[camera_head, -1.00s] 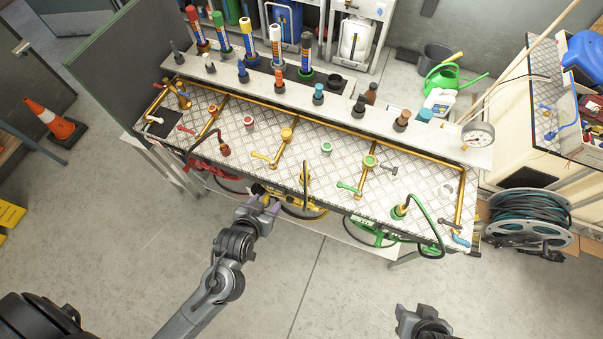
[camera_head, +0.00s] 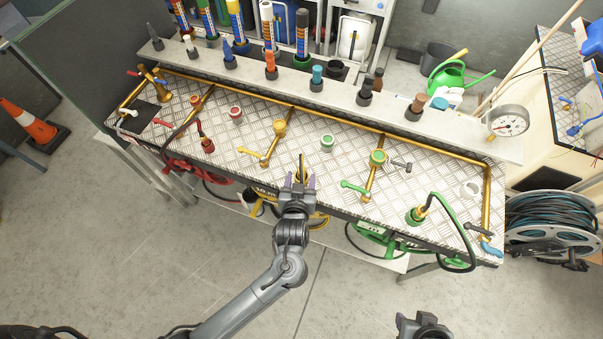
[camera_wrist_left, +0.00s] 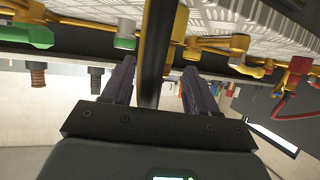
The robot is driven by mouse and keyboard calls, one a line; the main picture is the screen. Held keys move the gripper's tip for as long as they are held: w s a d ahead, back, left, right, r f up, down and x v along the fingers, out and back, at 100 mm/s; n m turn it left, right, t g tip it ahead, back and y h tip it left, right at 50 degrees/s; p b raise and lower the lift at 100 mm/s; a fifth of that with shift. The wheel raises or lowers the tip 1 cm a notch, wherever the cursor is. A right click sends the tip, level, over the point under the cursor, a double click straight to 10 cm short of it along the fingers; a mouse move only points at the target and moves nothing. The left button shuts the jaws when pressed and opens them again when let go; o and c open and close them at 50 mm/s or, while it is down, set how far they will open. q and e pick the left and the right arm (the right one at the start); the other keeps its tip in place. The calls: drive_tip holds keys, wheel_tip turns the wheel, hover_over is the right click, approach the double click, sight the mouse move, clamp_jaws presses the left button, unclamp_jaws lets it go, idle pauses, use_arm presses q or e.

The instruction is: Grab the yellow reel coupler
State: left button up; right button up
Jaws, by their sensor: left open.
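The yellow reel coupler (camera_head: 301,168) stands upright at the front edge of the metal table, its dark hose rising from it. My left gripper (camera_head: 298,181) is open, with one finger on each side of it. In the left wrist view the dark hose (camera_wrist_left: 157,50) runs upright between the open fingers (camera_wrist_left: 153,78), apart from both; the wrist view looks upside down. My gripper hides the lower part of the coupler in the head view. The yellow reel (camera_head: 318,219) shows partly under the table edge. My right gripper (camera_head: 424,325) is at the bottom edge, cut off.
On the table (camera_head: 330,170), yellow pipes with valves lie on either side. A green valve handle (camera_head: 354,188) is to the right, a yellow one (camera_head: 252,153) to the left. A red coupler (camera_head: 207,145) and green coupler (camera_head: 416,214) stand farther out. Floor in front is clear.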

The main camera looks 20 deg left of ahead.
sight(302, 168)
use_arm(q)
drive_tip(key=shift+x, duration=3.25)
drive_tip(key=shift+c, duration=0.4)
drive_tip(key=shift+s, duration=0.1)
clamp_jaws()
